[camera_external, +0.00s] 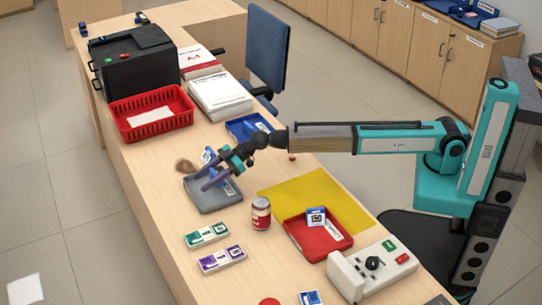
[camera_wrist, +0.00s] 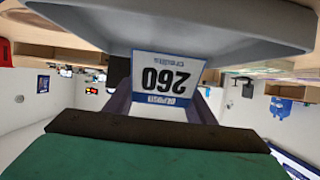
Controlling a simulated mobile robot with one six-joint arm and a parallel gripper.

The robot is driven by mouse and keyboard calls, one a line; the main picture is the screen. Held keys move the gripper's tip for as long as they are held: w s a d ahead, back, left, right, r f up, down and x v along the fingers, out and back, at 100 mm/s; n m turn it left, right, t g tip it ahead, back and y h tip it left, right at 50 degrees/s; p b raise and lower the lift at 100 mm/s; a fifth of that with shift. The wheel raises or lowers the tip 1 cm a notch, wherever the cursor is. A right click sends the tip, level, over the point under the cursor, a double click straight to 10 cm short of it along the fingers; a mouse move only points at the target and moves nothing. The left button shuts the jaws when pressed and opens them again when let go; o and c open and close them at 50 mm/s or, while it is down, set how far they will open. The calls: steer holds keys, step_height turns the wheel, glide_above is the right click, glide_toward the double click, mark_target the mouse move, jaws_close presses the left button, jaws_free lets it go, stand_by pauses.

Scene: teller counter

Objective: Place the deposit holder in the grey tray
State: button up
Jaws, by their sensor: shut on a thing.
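The grey tray (camera_wrist: 220,37) spans the top of that view, close to the holder. In the external view the grey tray (camera_external: 212,203) lies on the counter, and my gripper (camera_external: 208,180) is over it, fingers slanting down to the left. A small white-and-blue card (camera_external: 208,154) shows by the fingers; I cannot tell whether it is the held holder. The gap between holder and tray floor is unclear.
A brown object (camera_external: 184,165) lies just behind the grey tray. A can (camera_external: 261,213) stands to its right, near a yellow mat (camera_external: 290,194) and a red tray (camera_external: 335,240) holding another card stand. A blue tray (camera_external: 240,130) and red basket (camera_external: 150,127) are farther back.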

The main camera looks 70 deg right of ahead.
mark_target(207, 193)
steer(key=shift+f, duration=1.8)
steer(key=shift+f, duration=0.15)
steer(key=o, duration=1)
steer(key=shift+o, duration=0.2)
steer(key=shift+r, duration=0.25)
steer(key=shift+b+v, duration=0.35)
steer(key=shift+v, duration=5.6)
